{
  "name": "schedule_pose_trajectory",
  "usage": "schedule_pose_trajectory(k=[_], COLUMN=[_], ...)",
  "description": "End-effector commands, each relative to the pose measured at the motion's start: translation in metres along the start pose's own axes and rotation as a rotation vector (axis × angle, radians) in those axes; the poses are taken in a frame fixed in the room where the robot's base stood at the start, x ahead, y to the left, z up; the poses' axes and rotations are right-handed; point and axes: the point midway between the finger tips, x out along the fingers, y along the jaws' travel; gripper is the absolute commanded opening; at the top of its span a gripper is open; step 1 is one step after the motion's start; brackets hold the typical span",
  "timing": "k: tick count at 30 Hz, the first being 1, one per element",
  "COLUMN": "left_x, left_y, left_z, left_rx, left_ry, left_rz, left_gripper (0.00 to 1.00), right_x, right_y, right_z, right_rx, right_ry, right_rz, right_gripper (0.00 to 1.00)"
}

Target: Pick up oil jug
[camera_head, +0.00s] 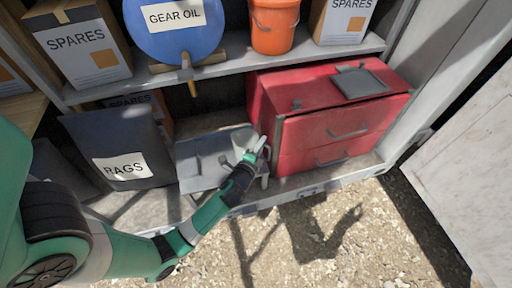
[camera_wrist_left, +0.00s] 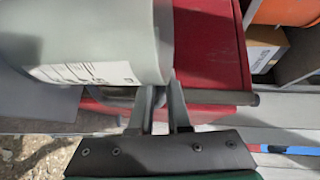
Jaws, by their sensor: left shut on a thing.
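My left gripper (camera_head: 258,148) is at the jug's right side, by the tool chest. In the wrist view its two fingers (camera_wrist_left: 162,100) are shut on a narrow part of the jug, seemingly its handle. The exact contact is partly hidden by the fingers. My right gripper is not in view.
The red tool chest (camera_head: 335,135) stands close to the right of the gripper. The rags box (camera_head: 122,150) stands to the left. The upper shelf (camera_head: 225,70) above holds a blue gear oil drum (camera_head: 172,38) and an orange bucket (camera_head: 274,28). The gravel ground (camera_head: 310,255) in front is clear.

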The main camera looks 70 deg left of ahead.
Motion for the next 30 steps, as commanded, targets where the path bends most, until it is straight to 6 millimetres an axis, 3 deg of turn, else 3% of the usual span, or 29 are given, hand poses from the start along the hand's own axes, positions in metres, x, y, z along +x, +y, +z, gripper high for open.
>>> schedule_pose_trajectory(k=[5, 9, 17, 24, 30], left_x=[-0.003, -0.008, -0.072, -0.138, -0.147], left_y=[-0.015, -0.04, -0.092, -0.104, -0.108], left_z=[0.0, 0.0, -0.021, -0.044, -0.047], left_rx=[0.0, 0.0, 0.001, 0.003, 0.003], left_ry=[0.0, -0.001, 0.006, 0.005, -0.007], left_rz=[-0.002, -0.003, -0.002, 0.0, 0.006], left_gripper=[0.0, 0.0, 0.0, 0.0, 0.0], right_x=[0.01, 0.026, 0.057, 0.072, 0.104], right_y=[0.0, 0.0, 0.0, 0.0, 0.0], right_z=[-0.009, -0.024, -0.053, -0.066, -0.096], right_rx=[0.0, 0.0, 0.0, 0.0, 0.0], right_ry=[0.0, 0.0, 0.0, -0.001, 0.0], right_rz=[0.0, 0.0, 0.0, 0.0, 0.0], right_gripper=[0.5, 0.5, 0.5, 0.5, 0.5])
